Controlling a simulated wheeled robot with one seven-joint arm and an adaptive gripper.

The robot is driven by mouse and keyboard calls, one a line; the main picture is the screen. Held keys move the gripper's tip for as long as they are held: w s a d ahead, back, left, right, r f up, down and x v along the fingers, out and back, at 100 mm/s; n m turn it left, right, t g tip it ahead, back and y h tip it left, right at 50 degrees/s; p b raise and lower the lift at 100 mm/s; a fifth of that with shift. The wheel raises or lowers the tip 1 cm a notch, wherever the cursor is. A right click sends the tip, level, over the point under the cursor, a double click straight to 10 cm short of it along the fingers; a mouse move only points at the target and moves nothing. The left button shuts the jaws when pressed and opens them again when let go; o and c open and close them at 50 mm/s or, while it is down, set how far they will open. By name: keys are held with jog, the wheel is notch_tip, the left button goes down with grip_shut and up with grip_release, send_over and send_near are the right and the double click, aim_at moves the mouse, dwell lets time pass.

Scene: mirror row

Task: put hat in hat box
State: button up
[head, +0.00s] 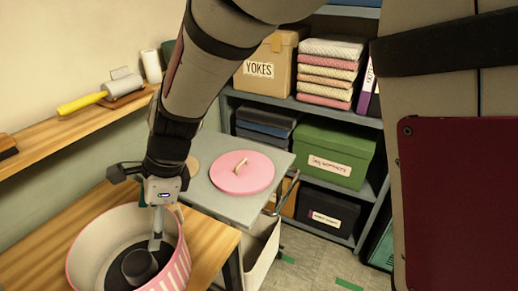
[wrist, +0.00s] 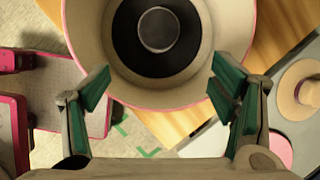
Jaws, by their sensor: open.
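The hat box (head: 176,272), round with pink-and-white striped sides and a cream inside, stands uncovered on a wooden table. A dark hat (head: 138,266) with a round crown lies inside it, crown up. The wrist view shows the hat (wrist: 160,30) from above within the box's rim (wrist: 80,45). My gripper (head: 155,242) reaches down over the box, and its fingers are spread with nothing between them. In the wrist view the open fingers (wrist: 160,72) stand either side of the near rim. Whether they touch the box is unclear.
A pink lid (head: 242,172) with a tan handle lies on a grey trolley top (head: 215,202) beside the table. A tan hat (wrist: 298,92) lies there too. Shelves (head: 290,102) with boxes and folded cloths stand behind. A wall shelf (head: 75,122) holds a yellow-handled tool.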

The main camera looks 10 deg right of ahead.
jog(key=s+d+r+n+t+h, duration=0.15)
jog(key=d+r+n, duration=0.3)
jog(key=d, duration=0.45)
jog(key=s+d+r+n+t, duration=0.1)
jog(key=s+d+r+n, duration=0.25)
jog(key=d+r, duration=0.4)
jog(key=s+d+n+t+h, duration=0.1)
jog(key=s+d+n+h, duration=0.2)
jog(key=s+d+n, duration=0.4)
jog(key=s+d, duration=0.3)
jog(key=d, duration=0.4)
jog(key=shift+d+n+t, duration=0.3)
jog(key=shift+n+t, duration=0.05)
jog(key=shift+n, duration=0.05)
